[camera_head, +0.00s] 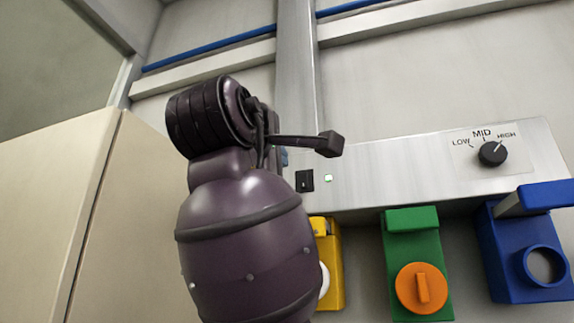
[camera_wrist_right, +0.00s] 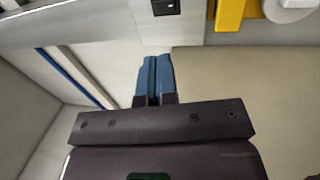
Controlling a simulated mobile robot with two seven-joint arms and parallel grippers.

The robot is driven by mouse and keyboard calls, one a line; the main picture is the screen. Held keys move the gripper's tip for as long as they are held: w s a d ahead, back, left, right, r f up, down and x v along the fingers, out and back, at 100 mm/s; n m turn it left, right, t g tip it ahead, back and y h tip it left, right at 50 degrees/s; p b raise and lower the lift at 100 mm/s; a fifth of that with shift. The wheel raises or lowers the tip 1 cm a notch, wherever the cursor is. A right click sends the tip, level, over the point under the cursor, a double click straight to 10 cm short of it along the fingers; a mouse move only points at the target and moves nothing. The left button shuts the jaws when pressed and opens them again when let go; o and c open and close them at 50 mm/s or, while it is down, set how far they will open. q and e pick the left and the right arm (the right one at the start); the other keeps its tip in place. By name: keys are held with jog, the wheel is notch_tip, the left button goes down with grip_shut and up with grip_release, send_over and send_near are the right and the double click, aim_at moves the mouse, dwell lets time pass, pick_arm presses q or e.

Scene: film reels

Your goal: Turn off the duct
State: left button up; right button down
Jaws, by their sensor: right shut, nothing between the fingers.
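The duct is a metal panel (camera_head: 400,170) on the wall in the head view. It has a black switch (camera_head: 305,181), a lit green light (camera_head: 327,178) beside it, and a black knob (camera_head: 492,153) with its mark toward HIGH. My right gripper (camera_head: 284,158) is mostly hidden behind my arm, close to the switch's upper left. In the right wrist view its blue fingers (camera_wrist_right: 154,72) are shut and empty. The switch (camera_wrist_right: 165,7) lies beyond the fingertips at the top edge, with a visible gap in the picture. My left gripper is out of view.
Below the panel hang a yellow unit (camera_head: 331,270), a green unit (camera_head: 413,245) with an orange knob (camera_head: 421,288), and a blue unit (camera_head: 520,285) with a round opening. A beige cabinet (camera_head: 130,220) stands at left. A blue pipe (camera_head: 215,47) runs along the wall.

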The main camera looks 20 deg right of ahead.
aim_at(302, 175)
jog(key=p+x, duration=0.3)
jog(key=x, duration=0.9)
jog(key=shift+w+d+p, duration=0.1)
jog(key=shift+p, duration=0.2)
jog(key=shift+w+d, duration=0.35)
jog(key=shift+w, duration=0.15)
jog(key=shift+s+r, duration=0.1)
